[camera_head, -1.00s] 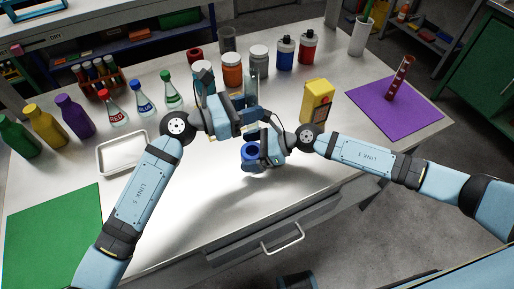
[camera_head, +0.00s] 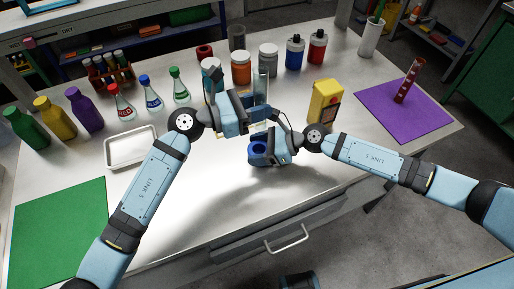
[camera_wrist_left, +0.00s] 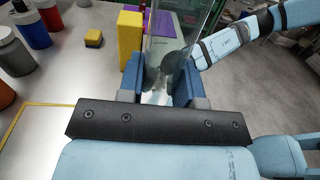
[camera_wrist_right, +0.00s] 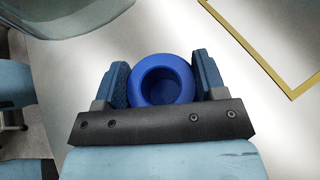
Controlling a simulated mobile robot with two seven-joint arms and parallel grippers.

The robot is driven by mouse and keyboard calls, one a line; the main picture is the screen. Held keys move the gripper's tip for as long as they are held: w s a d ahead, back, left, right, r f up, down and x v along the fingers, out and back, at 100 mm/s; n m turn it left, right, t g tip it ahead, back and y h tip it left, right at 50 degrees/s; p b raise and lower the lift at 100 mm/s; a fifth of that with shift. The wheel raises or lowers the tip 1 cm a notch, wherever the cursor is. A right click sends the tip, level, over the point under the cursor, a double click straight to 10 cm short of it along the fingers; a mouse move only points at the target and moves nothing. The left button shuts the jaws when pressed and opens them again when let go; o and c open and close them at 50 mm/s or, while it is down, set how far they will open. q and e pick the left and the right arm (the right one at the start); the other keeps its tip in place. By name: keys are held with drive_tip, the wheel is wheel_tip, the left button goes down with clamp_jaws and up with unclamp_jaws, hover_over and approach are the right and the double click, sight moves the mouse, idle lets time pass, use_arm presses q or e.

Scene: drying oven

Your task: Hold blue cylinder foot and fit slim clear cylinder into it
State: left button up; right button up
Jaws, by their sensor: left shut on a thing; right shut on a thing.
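The blue cylinder foot (camera_head: 257,153) is a round ring-shaped piece with a central hole, low over the front middle of the table. My right gripper (camera_head: 268,151) is shut on it. The right wrist view shows the foot (camera_wrist_right: 163,62) between both fingers, with its empty hole facing the camera. The slim clear cylinder (camera_head: 262,84) is see-through and is partly hidden behind my left gripper (camera_head: 252,103). The left wrist view shows the cylinder (camera_wrist_left: 170,35) between the fingers of my left gripper (camera_wrist_left: 158,82), which is shut on it. The cylinder is apart from the foot.
A yellow box-shaped object (camera_head: 325,102) stands to the right of the grippers. Several bottles and jars line the back, including an orange-bodied jar (camera_head: 241,69). A white tray (camera_head: 131,162) lies left. A purple mat (camera_head: 425,112) bears a red graduated cylinder (camera_head: 407,81). The front table is clear.

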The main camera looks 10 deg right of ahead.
sight(258, 130)
use_arm(q)
drive_tip(key=shift+a+f, duration=0.1)
drive_tip(key=shift+f, duration=3.75)
drive_tip(key=shift+f, duration=0.2)
drive_tip(key=shift+f, duration=1.25)
drive_tip(key=o, duration=1)
drive_tip(key=shift+s, duration=0.1)
use_arm(e)
drive_tip(key=shift+r, duration=0.1)
use_arm(q)
drive_tip(key=shift+r, duration=3.55)
